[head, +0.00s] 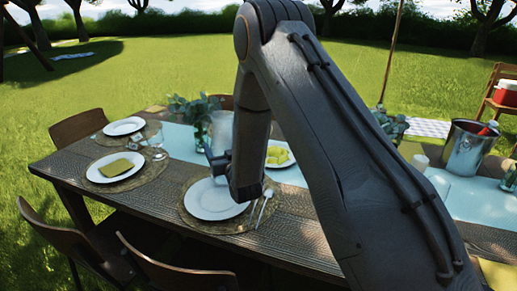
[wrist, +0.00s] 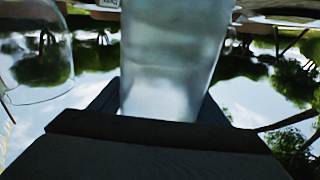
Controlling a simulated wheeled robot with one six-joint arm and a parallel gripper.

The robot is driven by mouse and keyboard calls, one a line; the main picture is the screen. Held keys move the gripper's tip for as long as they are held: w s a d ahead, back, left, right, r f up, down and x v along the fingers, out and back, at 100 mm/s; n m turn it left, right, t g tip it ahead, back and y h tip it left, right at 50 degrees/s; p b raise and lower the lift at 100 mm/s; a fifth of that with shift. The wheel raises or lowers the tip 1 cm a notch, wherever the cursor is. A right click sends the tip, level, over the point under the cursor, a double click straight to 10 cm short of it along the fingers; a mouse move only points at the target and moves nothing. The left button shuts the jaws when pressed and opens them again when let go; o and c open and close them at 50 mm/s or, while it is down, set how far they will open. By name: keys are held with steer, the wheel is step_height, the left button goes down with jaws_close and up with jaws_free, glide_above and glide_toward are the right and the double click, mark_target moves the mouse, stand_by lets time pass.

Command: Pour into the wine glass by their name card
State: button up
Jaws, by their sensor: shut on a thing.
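My gripper (head: 217,160) is over the table behind a white plate, partly hidden by my own arm. In the wrist view my gripper (wrist: 165,125) is shut on a pale, translucent vessel (wrist: 170,60). A greyish vessel (head: 221,128) shows just above my gripper in the head view and looks like the same one. A clear glass (wrist: 36,65) is to the left of the held vessel in the wrist view, apart from it. A wine glass (head: 158,152) stands by the left place setting.
The wooden table (head: 150,215) has a pale blue runner (head: 178,142). Plates (head: 215,200) lie on round mats, with cutlery beside them. Chairs (head: 60,235) line the near left edge.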

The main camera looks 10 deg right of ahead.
mark_target(214, 138)
steer(key=m, duration=0.3)
steer(key=shift+a+f+b, duration=0.35)
steer(key=shift+a+f, duration=0.05)
steer(key=shift+m, duration=0.9)
steer(key=shift+f+m+t, duration=0.3)
steer(key=shift+m, duration=0.7)
steer(key=m, duration=0.1)
steer(key=a+f+m, duration=0.1)
steer(key=m, duration=0.1)
steer(key=shift+s+a+b, duration=0.1)
steer(key=shift+a+b, duration=0.1)
steer(key=shift+b, duration=0.2)
steer(key=shift+s+a+r+m+p, duration=0.15)
steer(key=shift+r+m+p, duration=0.25)
steer(key=shift+r+m, duration=0.2)
steer(key=shift+w+a+r+m+p, duration=0.1)
steer(key=shift+a+r+m+p, duration=0.05)
steer(key=shift+r+m+p, duration=0.35)
step_height(214, 138, up, 2)
steer(key=shift+r+m+p, duration=0.1)
steer(key=shift+m+p, duration=0.45)
steer(key=shift+m, duration=0.35)
steer(key=shift+d+r+m+h+p, duration=0.15)
steer(key=shift+d+r+m+h, duration=0.05)
steer(key=shift+r+m, duration=0.25)
steer(key=shift+d+r+m+h+p, duration=0.15)
steer(key=shift+d+r+m+h, duration=0.05)
steer(key=shift+r+m, duration=0.25)
steer(key=shift+r, duration=0.1)
